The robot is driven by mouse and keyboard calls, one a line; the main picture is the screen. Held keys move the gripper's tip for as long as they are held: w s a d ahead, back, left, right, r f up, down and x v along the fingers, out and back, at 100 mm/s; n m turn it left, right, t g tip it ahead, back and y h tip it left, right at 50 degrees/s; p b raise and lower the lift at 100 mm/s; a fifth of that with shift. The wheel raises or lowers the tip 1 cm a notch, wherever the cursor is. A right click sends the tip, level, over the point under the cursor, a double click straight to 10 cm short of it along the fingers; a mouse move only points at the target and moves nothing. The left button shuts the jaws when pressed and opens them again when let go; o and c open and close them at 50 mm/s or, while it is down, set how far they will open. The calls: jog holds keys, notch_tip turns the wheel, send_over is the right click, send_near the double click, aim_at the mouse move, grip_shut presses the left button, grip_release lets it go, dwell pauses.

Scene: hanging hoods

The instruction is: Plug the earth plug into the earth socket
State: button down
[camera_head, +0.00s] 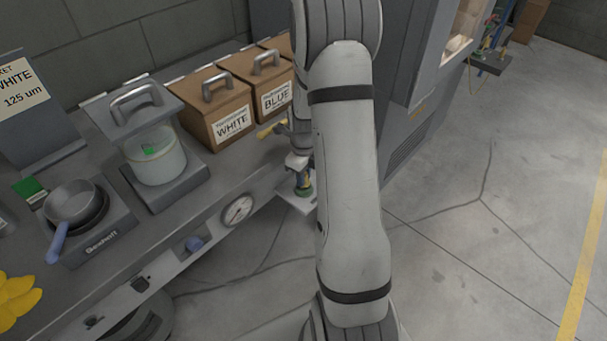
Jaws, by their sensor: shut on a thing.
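My arm comes down through the middle of the view and hides much of the work area. My gripper (298,161) shows only in part at the arm's left edge, by the front edge of the bench. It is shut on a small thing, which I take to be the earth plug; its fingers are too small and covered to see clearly. A green and yellow piece (304,184) shows just below the gripper, above a pale plate (296,203). I cannot tell whether this piece is the plug or the earth socket, or whether the two touch.
The grey bench holds brown boxes marked WHITE (232,124) and BLUE (277,99), a lidded glass jar (155,160) and a pan (75,205). A yellow item (268,130) lies near the gripper. A grey cabinet (415,100) stands right of the arm. The floor at right is clear.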

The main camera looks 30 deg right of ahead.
jog(key=shift+f+b, duration=0.3)
jog(key=shift+f, duration=0.2)
jog(key=c, duration=1.1)
grip_release()
jog(key=shift+c, duration=0.2)
jog(key=shift+r+p, duration=0.35)
jog(key=shift+r, duration=3.55)
